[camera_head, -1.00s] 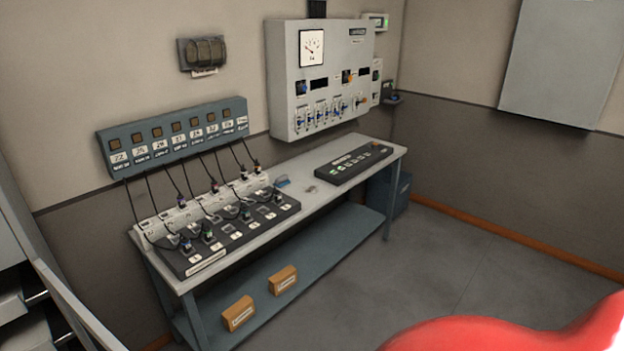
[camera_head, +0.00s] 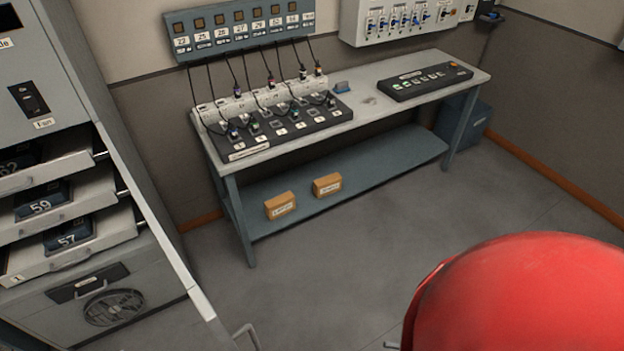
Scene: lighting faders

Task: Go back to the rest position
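Neither of my grippers shows in the head view. The bench (camera_head: 375,84) stands against the wall, with a dark fader panel (camera_head: 290,134) and white plug strips with cables on its left part. A smaller dark button box (camera_head: 425,83) lies on its right part. A blue-grey panel (camera_head: 238,32) with numbered labels hangs above the bench, and several black cables run down from it.
An open grey cabinet (camera_head: 60,105) with pulled-out drawers stands at the left. Two small brown boxes (camera_head: 281,205) (camera_head: 327,185) sit on the bench's lower shelf. A large red rounded shape (camera_head: 525,300) fills the lower right. The middle floor is clear.

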